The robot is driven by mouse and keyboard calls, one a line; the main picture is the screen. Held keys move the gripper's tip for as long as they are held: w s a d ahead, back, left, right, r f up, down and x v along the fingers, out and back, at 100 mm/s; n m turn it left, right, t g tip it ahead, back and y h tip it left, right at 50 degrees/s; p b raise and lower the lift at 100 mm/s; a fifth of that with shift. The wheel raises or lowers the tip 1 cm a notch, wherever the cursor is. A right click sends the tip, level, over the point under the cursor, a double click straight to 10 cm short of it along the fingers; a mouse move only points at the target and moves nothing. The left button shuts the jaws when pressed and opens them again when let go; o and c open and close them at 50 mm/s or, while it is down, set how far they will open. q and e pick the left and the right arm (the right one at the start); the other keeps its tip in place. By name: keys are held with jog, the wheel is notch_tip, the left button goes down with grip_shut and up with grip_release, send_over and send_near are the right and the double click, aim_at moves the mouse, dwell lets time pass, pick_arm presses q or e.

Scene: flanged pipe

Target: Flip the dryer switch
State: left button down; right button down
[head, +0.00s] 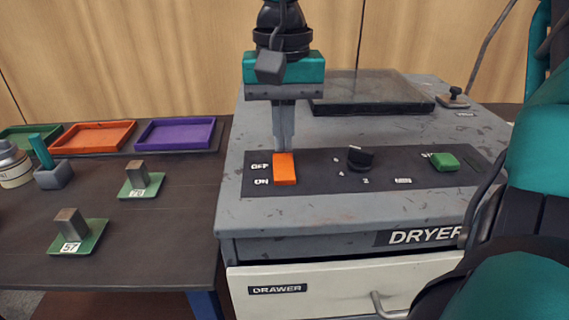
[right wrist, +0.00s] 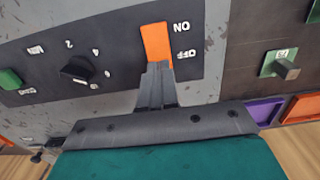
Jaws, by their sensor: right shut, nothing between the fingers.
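The orange dryer switch (head: 285,169) sits on the dark control panel of the grey dryer (head: 300,212), beside the white labels OFF at its far end and ON at its near end. My right gripper (head: 284,149) points down with its fingers shut and empty, its tips at the OFF end of the switch. The right wrist view also shows the switch (right wrist: 156,43) directly beyond the shut fingertips (right wrist: 159,68). The tips look very close to it or touching; I cannot tell which. The switch's tilt is unclear. My left gripper is not in view.
Right of the switch are a black knob (head: 360,158) and a green button (head: 445,162). A dark-edged plate (head: 372,106) lies behind the panel. A drawer (head: 330,287) is below. The left table holds coloured trays (head: 175,133) and metal blocks on green plates (head: 92,238).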

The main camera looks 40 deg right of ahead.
aim_at(283, 159)
jog(key=shift+f, duration=0.1)
dwell(0.7)
jog(key=shift+f+b, duration=0.8)
jog(key=shift+f, duration=0.1)
dwell(0.3)
notch_tip(283, 159, up, 7)
jog(key=p, duration=0.6)
jog(key=shift+r, duration=0.15)
dwell(0.6)
